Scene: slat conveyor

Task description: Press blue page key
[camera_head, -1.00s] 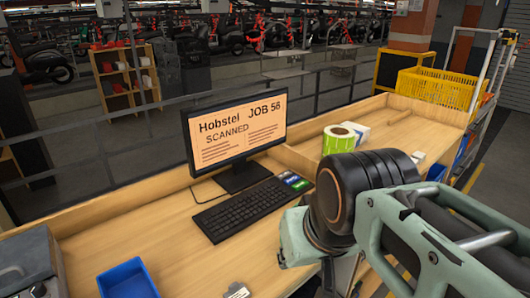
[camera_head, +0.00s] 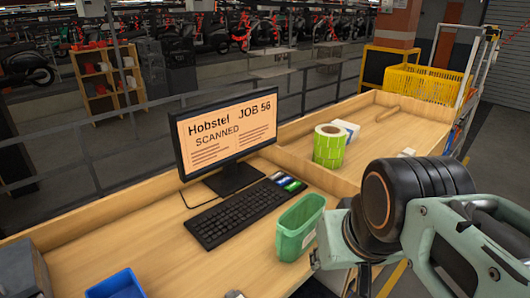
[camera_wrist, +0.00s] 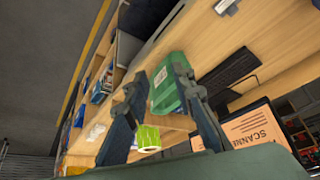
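A small pad of coloured keys lies at the far right end of the black keyboard (camera_head: 240,212). The blue key (camera_head: 285,181) sits in it beside a green one; its lettering is too small to read. The monitor (camera_head: 226,135) behind reads "Hobstel JOB 56 SCANNED" on orange. My gripper shows in the wrist view (camera_wrist: 157,74) with its two fingers apart and nothing held between them. In the head view my arm hides it, to the right of the keyboard and keys. The keys cannot be made out in the wrist view.
A green bin (camera_head: 298,232) stands on the bench between the keyboard and my arm, close in front of the keys. A roll of green labels (camera_head: 329,147) and a white box (camera_head: 346,130) stand behind right. A blue tray (camera_head: 117,285) is at front left.

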